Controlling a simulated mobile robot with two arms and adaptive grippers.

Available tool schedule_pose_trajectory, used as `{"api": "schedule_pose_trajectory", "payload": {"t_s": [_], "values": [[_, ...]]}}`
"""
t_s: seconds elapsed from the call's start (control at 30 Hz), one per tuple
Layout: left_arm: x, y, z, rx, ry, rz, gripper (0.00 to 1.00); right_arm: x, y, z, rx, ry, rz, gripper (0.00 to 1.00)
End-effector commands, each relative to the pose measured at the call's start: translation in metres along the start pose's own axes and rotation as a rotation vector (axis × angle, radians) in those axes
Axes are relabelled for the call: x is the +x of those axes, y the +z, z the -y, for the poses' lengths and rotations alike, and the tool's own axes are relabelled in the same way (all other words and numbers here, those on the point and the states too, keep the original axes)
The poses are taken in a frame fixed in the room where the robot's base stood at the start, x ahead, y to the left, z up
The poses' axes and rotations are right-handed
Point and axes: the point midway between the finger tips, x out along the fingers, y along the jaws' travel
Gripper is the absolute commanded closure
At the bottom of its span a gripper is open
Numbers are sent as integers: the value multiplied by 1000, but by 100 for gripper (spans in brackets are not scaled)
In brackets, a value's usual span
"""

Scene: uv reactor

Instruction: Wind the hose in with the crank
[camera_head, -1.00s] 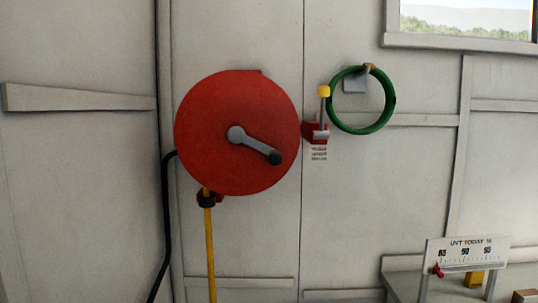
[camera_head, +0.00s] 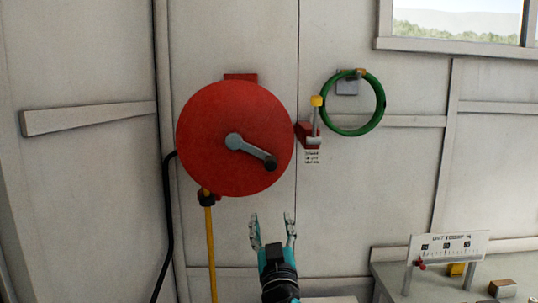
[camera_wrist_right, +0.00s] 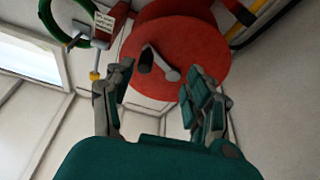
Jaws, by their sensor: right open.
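A red hose reel (camera_head: 222,110) is mounted on the wall in the head view. Its grey crank (camera_head: 246,148) starts at the hub and points down to the right, ending in a dark knob (camera_head: 270,163). A yellow hose (camera_head: 211,250) hangs straight down from the reel's lower left. My right gripper (camera_head: 273,222) is open and empty, below the crank and apart from it. In the right wrist view the reel (camera_wrist_right: 190,45) and the crank (camera_wrist_right: 160,62) show beyond the open fingers (camera_wrist_right: 160,85). My left gripper is not in view.
A red bracket with a yellow-topped lever (camera_head: 317,115) sits right of the reel, beside a green ring (camera_head: 376,112) on a wall hook. A black cable (camera_head: 168,230) runs down at the left. A gauge sign (camera_head: 447,247) stands on a bench at lower right.

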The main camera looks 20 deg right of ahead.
Motion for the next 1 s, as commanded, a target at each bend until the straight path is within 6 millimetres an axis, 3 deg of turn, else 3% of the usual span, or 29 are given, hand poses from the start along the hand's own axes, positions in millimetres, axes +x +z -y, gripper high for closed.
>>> {"api": "schedule_pose_trajectory", "payload": {"t_s": [0.03,0.07,0.2,0.37,0.8,1.0], "values": [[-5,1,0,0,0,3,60,1,-21,-7,10,17,-28,45],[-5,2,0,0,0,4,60,1,-28,-10,15,24,-40,45],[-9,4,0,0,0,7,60,6,-41,-15,22,38,-62,45],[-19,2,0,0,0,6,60,30,-45,-16,19,38,-61,45],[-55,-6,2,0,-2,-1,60,125,-49,-20,20,36,-59,45],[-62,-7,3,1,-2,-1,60,156,-49,-20,19,37,-59,45]]}}
